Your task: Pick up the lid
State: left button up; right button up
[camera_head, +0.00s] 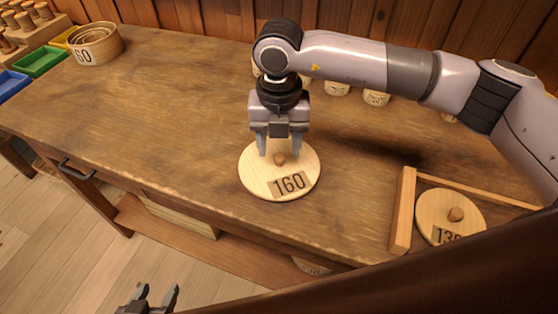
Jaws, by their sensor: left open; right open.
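A round pale wooden lid (258,186) marked 160 lies on the workbench, with a small brown knob (279,158) at its middle. My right gripper (279,150) comes down over it from above. Its fingers are open, one on each side of the knob; whether they touch it I cannot tell. A second round lid (436,207), with a knob and a partly hidden number label, lies at the right inside a wooden frame. My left gripper (152,297) is open and empty, low in front of the bench at the bottom edge of the view.
The workbench (160,100) has wide clear room left of the lid. Nested round boxes (95,45) marked 60 stand at the far left corner, near green (40,62) and blue bins. Several small labelled spools (376,97) stand along the back, partly behind my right arm. A wooden rail (403,210) rises at the right.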

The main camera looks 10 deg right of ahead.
aim_at(279, 163)
jog(key=shift+f, duration=1.2)
grip_shut()
